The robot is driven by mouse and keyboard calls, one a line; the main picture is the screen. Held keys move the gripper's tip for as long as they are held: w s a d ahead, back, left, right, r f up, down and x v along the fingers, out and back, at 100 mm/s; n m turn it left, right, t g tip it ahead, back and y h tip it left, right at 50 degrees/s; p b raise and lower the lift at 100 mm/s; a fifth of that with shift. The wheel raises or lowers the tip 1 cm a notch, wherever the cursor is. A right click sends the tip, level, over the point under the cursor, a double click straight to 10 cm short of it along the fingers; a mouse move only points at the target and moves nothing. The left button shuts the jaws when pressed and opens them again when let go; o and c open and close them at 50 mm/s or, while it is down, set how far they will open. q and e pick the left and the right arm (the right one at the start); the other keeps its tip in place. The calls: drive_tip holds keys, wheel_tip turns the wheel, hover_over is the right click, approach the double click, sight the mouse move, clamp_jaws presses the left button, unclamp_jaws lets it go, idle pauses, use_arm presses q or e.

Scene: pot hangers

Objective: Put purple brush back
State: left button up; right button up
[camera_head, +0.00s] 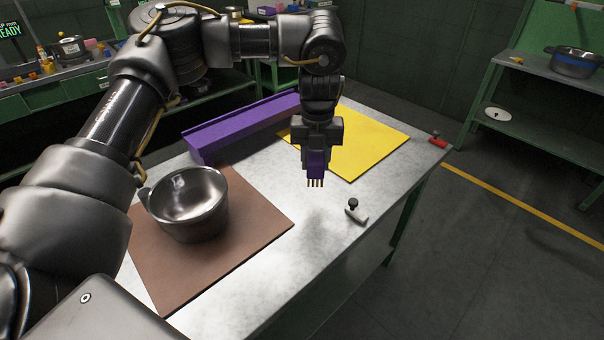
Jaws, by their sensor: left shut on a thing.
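The purple brush (316,168) has a purple body and short tan bristle tufts that point down. My left gripper (317,152) is shut on the brush and holds it upright above the metal table, near the yellow mat's left corner. The fingers hide part of the brush. A long purple holder (235,130) lies at the table's back edge, behind and left of the gripper. The arm partly covers its right end. My right gripper does not show.
A metal pot (188,205) stands on a brown mat (260,228) at the left. A yellow mat (375,145) lies at the back right. A small black-knobbed object (355,211) and a red item (438,140) sit near the right edge. The table's middle front (310,250) is clear.

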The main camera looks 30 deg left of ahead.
use_arm(q)
drive_tip(key=w+a+f, duration=0.1)
drive_tip(key=f, duration=0.1)
drive_tip(key=w+a+f, duration=0.1)
drive_tip(key=a+f, duration=0.1)
drive_tip(key=w+a+f, duration=0.1)
drive_tip(key=a+f, duration=0.1)
drive_tip(key=shift+w+f, duration=0.15)
drive_tip(key=shift+w, duration=0.15)
wheel_tip(320, 180, down, 3)
drive_tip(key=shift+w+a+f+p, duration=0.1)
drive_tip(key=shift+a+f+p, duration=0.1)
drive_tip(key=shift+p, duration=0.3)
drive_tip(key=o, duration=1.2)
drive_tip(key=shift+f, duration=0.1)
wheel_tip(320, 180, up, 12)
drive_tip(key=shift+d+r, duration=0.1)
drive_tip(key=shift+r, duration=0.1)
